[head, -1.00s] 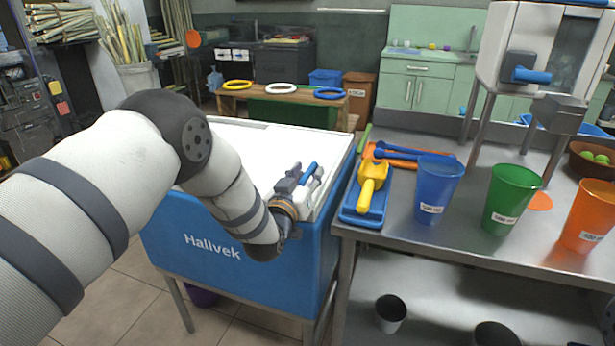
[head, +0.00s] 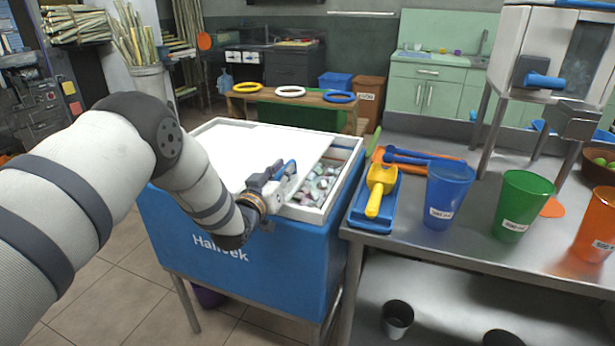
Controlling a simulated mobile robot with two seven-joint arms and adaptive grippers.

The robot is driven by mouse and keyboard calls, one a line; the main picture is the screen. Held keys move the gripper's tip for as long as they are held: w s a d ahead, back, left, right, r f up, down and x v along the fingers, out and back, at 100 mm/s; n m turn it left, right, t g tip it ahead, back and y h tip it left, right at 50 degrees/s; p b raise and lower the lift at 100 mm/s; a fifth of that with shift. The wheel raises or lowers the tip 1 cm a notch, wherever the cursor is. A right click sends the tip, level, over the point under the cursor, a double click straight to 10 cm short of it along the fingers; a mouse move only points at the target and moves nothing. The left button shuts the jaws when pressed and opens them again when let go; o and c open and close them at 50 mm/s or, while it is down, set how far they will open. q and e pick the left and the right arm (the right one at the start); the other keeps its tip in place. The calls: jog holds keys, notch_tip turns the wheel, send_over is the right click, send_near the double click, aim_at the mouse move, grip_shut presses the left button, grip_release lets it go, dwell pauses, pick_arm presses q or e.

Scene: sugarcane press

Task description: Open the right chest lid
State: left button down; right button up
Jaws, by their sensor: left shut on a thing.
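The blue chest (head: 290,262) has a white rim and stands on metal legs. Its white sliding lid (head: 255,150) covers the left and middle of the top. The right part is open, and pale ice-like chunks (head: 319,184) show inside. My left gripper (head: 284,177) is shut at the lid's right front edge, apparently on its handle; its fingers and wrist hide most of what it grips. My right gripper is not in view.
A steel table (head: 430,225) stands close to the chest's right side. It bears a blue tray (head: 361,213) with a yellow scoop (head: 380,188), a blue cup (head: 447,195), a green cup (head: 520,205) and an orange cup (head: 597,225). A wooden bench (head: 260,98) stands behind.

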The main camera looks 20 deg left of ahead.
pick_arm(q)
jog(key=a, duration=0.9)
jog(key=shift+w+a+b, duration=0.15)
jog(key=shift+a+b, duration=0.25)
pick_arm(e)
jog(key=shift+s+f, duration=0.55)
pick_arm(q)
jog(key=c, duration=1.6)
grip_release()
jog(key=s, duration=1.2)
jog(key=shift+a, duration=0.15)
jog(key=shift+f, duration=0.1)
